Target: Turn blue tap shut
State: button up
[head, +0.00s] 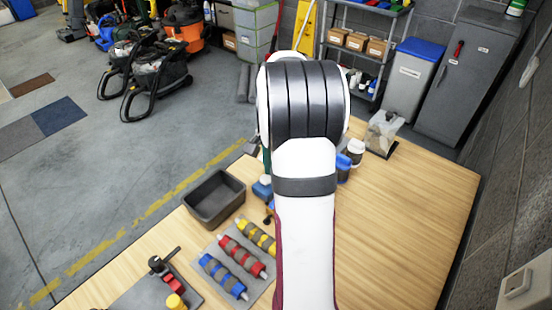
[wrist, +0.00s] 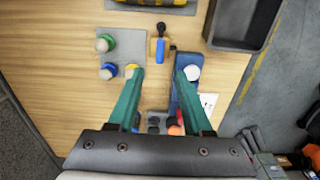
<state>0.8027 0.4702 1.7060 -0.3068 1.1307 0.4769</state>
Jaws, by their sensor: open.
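My gripper (wrist: 160,72) is open, its two green fingers pointing down over the table with a gap of bare wood between their tips. In the wrist view a blue piece (wrist: 178,58) with a pale round top (wrist: 192,73) lies at the right fingertip, partly behind that finger. I cannot tell whether they touch, or whether this is the blue tap. In the head view my arm hides the gripper; a blue piece (head: 262,189) shows left of the arm.
A dark open bin (head: 214,198) stands left of the arm. Blue, red and yellow rollers (head: 243,257) lie on a grey mat in front. Green (wrist: 107,42) and blue (wrist: 108,71) round-topped pieces are on a grey plate. The table's right side is clear.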

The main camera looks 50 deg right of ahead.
notch_tip(320, 180, up, 5)
jog(key=shift+r, duration=0.1)
dwell(0.3)
jog(key=s+a+r+n, duration=0.1)
jog(key=a+r+n, duration=0.15)
jog(key=a, duration=0.65)
jog(key=s+a+r+n, duration=0.1)
jog(key=a+n, duration=0.2)
jog(key=a, duration=0.6)
jog(key=s+a+f+n+y, duration=0.1)
jog(key=s+a+f+n, duration=0.1)
jog(key=s+a+n, duration=0.5)
jog(key=s+a, duration=0.6)
jog(key=a, duration=0.2)
jog(key=shift+s+f+y, duration=0.15)
jog(key=shift+s+y, duration=0.2)
jog(key=shift+y, duration=0.05)
